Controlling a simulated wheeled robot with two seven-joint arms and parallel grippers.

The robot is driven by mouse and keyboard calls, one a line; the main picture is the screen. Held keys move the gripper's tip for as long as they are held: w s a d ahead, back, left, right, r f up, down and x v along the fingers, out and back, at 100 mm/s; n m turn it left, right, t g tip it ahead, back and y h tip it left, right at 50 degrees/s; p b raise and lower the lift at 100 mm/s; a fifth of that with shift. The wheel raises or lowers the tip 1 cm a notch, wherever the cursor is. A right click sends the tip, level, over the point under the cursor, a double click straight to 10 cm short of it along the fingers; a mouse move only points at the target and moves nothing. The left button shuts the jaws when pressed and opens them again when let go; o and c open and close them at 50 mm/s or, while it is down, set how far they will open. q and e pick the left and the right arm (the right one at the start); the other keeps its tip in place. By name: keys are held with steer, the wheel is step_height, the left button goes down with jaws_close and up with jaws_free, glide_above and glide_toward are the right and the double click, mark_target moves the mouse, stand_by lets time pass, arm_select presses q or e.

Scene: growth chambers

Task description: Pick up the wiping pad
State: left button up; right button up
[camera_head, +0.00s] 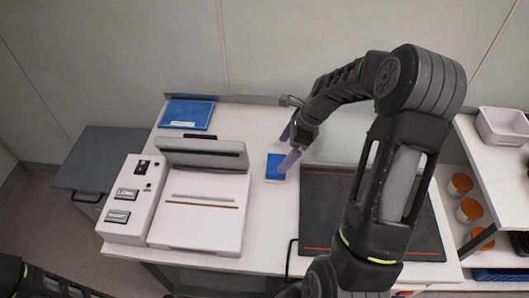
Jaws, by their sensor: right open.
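The wiping pad (274,167) is a small blue block with a pale lower edge. It lies on the white bench top (258,217), between the white machine and the dark mat. My right gripper (287,148) is open, with its fingers over and beside the pad. One fingertip overlaps the pad's right side in the picture; I cannot tell whether it touches. My left arm shows only as a dark part at the lower left corner, and its gripper is out of view.
A white sealing machine (203,213) with a grey lid stands left of the pad. A dark mat (318,206) lies to the right, partly behind my right arm. A blue folder (187,114) lies at the back left. Shelves with orange-lidded jars (469,210) stand at the right.

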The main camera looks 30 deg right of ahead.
mark_target(276, 164)
steer(key=shift+s, duration=0.2)
steer(key=shift+x, duration=1.3)
steer(key=shift+w+a+f+p, duration=0.1)
steer(key=shift+a+f+p, duration=0.05)
steer(key=shift+f+p, duration=0.2)
steer(key=p+x, duration=0.1)
steer(key=x, duration=0.3)
steer(key=shift+f, duration=0.25)
steer(key=shift+c, duration=0.4)
steer(key=c, duration=1.2)
steer(key=shift+r, duration=0.1)
